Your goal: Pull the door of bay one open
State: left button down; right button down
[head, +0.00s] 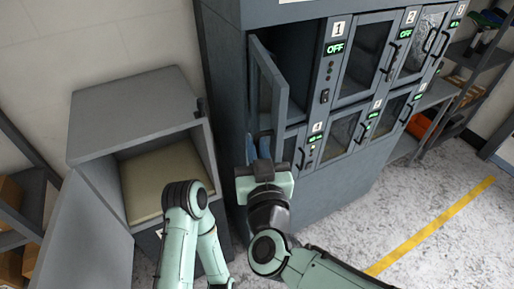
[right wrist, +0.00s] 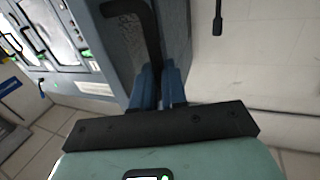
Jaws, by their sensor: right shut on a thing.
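The grey-framed door of bay one (head: 268,62) stands swung out from the cabinet's left side, and the dark inside of the bay shows behind it. My right gripper (head: 259,148) is at the lower part of this door, its blue fingers shut. In the right wrist view the fingers (right wrist: 158,88) close around the lower end of a black bar handle (right wrist: 147,28); the exact grip is partly hidden by the fingers. The bay one sign (head: 338,30) sits above a green OFF display. My left arm shows at bottom centre, but its gripper is not visible.
Other bays with shut glass doors (head: 366,58) fill the cabinet to the right. An open grey box (head: 135,100) with a tan inside stands left of the cabinet. Shelves (head: 462,85) stand at far right. The speckled floor (head: 400,205) at right is clear, with a yellow line.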

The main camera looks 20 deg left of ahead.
pick_arm(q)
jog(key=shift+a, duration=0.15)
pick_arm(e)
jog(key=shift+r, duration=0.3)
jog(key=c, duration=1.2)
grip_release()
jog(key=shift+w, duration=0.1)
jog(key=shift+f, duration=0.2)
